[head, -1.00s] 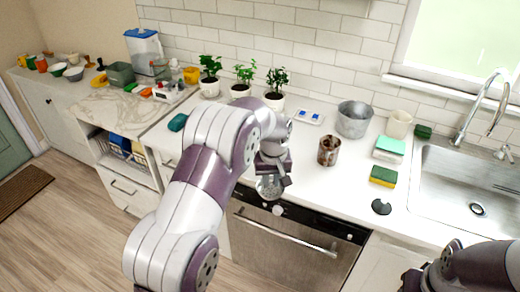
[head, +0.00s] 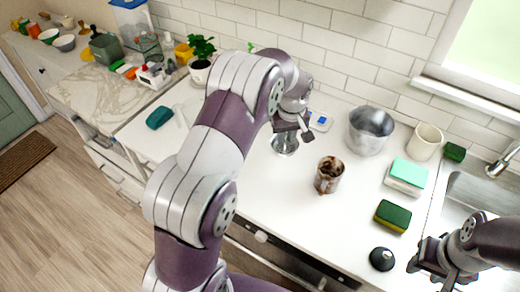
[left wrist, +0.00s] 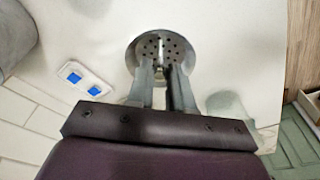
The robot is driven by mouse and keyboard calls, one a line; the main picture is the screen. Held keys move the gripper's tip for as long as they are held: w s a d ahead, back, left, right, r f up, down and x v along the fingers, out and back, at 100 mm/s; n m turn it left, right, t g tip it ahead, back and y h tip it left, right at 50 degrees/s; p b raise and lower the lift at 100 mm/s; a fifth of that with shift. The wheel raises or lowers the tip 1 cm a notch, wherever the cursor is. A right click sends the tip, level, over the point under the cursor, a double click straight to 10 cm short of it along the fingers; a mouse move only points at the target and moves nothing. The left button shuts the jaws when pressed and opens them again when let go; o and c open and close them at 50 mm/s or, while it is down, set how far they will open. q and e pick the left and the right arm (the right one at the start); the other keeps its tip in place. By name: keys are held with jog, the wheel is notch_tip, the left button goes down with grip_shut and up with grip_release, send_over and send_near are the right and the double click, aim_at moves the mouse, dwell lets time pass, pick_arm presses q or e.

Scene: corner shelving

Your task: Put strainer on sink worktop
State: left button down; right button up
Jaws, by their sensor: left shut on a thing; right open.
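The strainer (left wrist: 172,44) is a small round metal disc with holes, seen in the left wrist view between my left gripper's fingertips. In the head view the strainer (head: 285,146) is over the white sink worktop (head: 262,190), left of the brown-stained mug. My left gripper (head: 286,130) is shut on it; I cannot tell whether the strainer touches the worktop. My right gripper (head: 432,262) is open and empty at the lower right, near the sink (head: 462,200).
The stained mug (head: 328,174), grey metal pot (head: 370,130), cream cup (head: 425,142), green-topped box (head: 408,174), sponge (head: 393,216) and black round stopper (head: 382,259) stand on the worktop. A potted plant (head: 201,68) is at the back. Worktop left of the mug is clear.

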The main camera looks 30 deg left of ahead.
pick_arm(q)
jog(key=s+a+f+p, duration=0.1)
jog(key=a+f, duration=0.1)
jog(key=a, duration=0.1)
jog(key=s+a+f+p, duration=0.2)
jog(key=a+f, duration=0.1)
jog(key=s+a+f+p, duration=0.1)
jog(key=a+f, duration=0.2)
jog(key=shift+s, duration=0.2)
jog(key=shift+s+f+p, duration=0.15)
jog(key=shift+f+p, duration=0.15)
jog(key=shift+f, duration=0.05)
jog(key=shift+s+f, duration=0.1)
pick_arm(e)
jog(key=r, duration=0.1)
jog(key=s+r, duration=0.1)
jog(key=r, duration=0.3)
jog(key=shift+s+r, duration=0.25)
jog(key=shift+s, duration=0.05)
pick_arm(q)
jog(key=c, duration=1.4)
grip_release()
jog(key=shift+f, duration=0.2)
jog(key=o, duration=0.4)
jog(key=shift+r, duration=0.1)
